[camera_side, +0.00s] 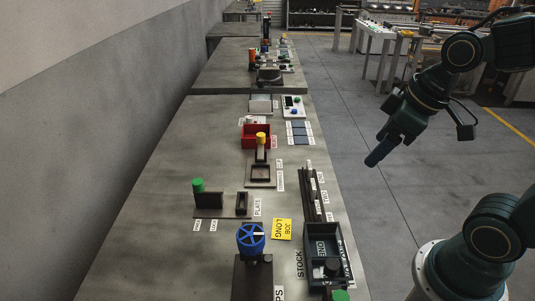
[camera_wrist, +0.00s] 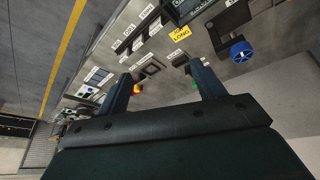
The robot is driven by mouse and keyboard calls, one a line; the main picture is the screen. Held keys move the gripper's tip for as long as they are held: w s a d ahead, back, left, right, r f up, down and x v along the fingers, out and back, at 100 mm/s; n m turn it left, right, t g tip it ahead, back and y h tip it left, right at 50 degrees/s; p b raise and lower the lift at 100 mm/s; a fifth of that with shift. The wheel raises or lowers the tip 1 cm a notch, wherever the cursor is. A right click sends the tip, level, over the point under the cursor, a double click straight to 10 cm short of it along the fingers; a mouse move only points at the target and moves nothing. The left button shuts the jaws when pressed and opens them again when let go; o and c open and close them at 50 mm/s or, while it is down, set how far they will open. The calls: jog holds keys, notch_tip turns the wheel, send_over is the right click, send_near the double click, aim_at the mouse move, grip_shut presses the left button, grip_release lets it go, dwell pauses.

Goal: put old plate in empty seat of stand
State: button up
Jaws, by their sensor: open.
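The stand (camera_side: 222,212), labelled PLATE, is a low dark base on the table. A dark upright plate with a green knob (camera_side: 198,186) is at its left end. A dark frame with a recess (camera_side: 242,203), seemingly empty, is at its right end. Behind it, a yellow-knobbed dark piece (camera_side: 261,142) stands at a labelled fixture (camera_side: 262,184). I cannot read which plate is the old one. My gripper (camera_side: 375,160) is raised right of the table, away from both. In the wrist view my gripper (camera_wrist: 164,82) is open and empty, its fingers partly covering the scene.
A blue handwheel (camera_side: 251,238), a STOCK tray (camera_side: 310,250) and a yellow JOB LONG card (camera_side: 282,229) are in front. The table's left part is clear.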

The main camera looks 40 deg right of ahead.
jog(key=shift+s+a+r+m+t, duration=0.15)
jog(key=shift+s+r+m, duration=0.35)
jog(key=shift+s, duration=0.3)
jog(key=shift+s+a+r+m+t, duration=0.1)
jog(key=shift+s+r+m+t, duration=0.1)
jog(key=shift+s+r+m, duration=0.45)
jog(key=shift+s+a+r+m+t, duration=0.15)
jog(key=shift+s+r+m, duration=0.15)
jog(key=shift+s, duration=0.6)
